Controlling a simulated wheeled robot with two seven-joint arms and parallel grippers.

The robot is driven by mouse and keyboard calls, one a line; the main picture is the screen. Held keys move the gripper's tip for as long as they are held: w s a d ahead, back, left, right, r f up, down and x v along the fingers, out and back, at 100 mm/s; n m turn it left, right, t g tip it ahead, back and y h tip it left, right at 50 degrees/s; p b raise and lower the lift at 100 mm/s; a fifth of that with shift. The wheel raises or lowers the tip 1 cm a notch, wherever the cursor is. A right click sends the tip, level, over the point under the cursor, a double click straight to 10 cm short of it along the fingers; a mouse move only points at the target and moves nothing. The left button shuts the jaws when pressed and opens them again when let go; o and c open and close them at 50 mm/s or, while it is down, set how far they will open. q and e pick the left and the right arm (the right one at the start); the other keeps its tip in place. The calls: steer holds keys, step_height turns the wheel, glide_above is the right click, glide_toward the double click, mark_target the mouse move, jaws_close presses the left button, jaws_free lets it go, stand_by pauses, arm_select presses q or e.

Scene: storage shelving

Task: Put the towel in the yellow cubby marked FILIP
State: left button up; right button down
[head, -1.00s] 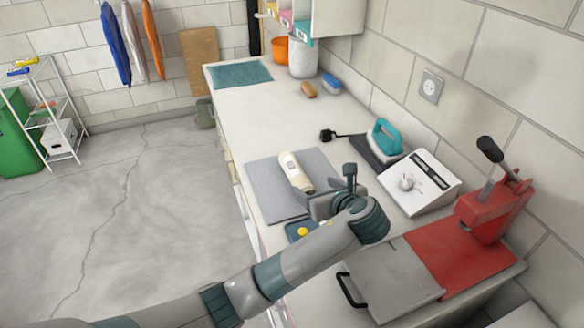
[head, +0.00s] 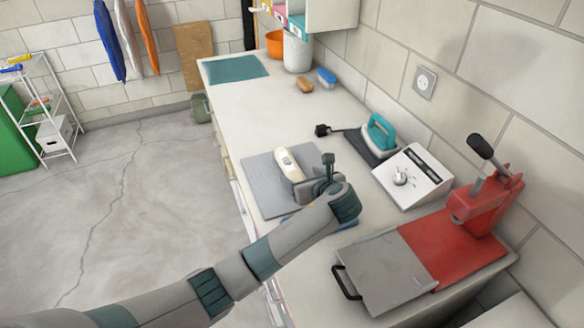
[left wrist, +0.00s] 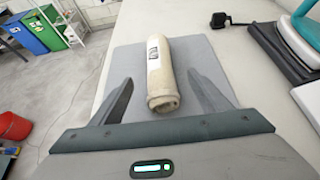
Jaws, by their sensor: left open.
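The towel (head: 289,165) is a cream roll with a dark printed label, lying on a grey mat (head: 262,190) on the counter. In the left wrist view the towel (left wrist: 160,75) points away from me, its near rolled end close to my palm. My left gripper (left wrist: 160,82) is open, with one finger on each side of the towel and visible gaps. In the head view my left gripper (head: 309,182) is at the towel's near end. A wall unit at the top has a yellow cubby edge (head: 266,5); no name is readable. My right gripper is out of view.
An iron (head: 379,138) on a dark pad, a white control box (head: 412,178) and a red press (head: 485,190) stand along the right. The mid-back counter is clear.

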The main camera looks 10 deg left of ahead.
mark_target(296, 172)
arm_select(q)
steer(key=x, duration=0.3)
steer(key=shift+w+a+f, duration=0.1)
steer(key=shift+w+a, duration=0.05)
steer(key=shift+w, duration=0.1)
steer(key=shift+w+a+f+p, duration=0.1)
steer(key=shift+w+f+p, duration=0.05)
steer(key=shift+p, duration=0.15)
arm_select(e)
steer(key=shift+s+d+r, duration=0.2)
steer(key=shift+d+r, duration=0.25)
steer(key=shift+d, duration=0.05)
arm_select(q)
steer(key=shift+w, duration=0.1)
steer(key=shift+w+a+f+p, duration=0.1)
steer(key=shift+w+a+p, duration=0.2)
steer(key=shift+w, duration=0.05)
steer(key=p+x, duration=0.1)
steer(key=x, duration=0.2)
steer(key=shift+w+a, duration=0.1)
steer(key=shift+w, duration=0.15)
steer(key=shift+w+a+f, duration=0.2)
steer(key=shift+w+f, duration=0.05)
steer(key=shift+f, duration=0.05)
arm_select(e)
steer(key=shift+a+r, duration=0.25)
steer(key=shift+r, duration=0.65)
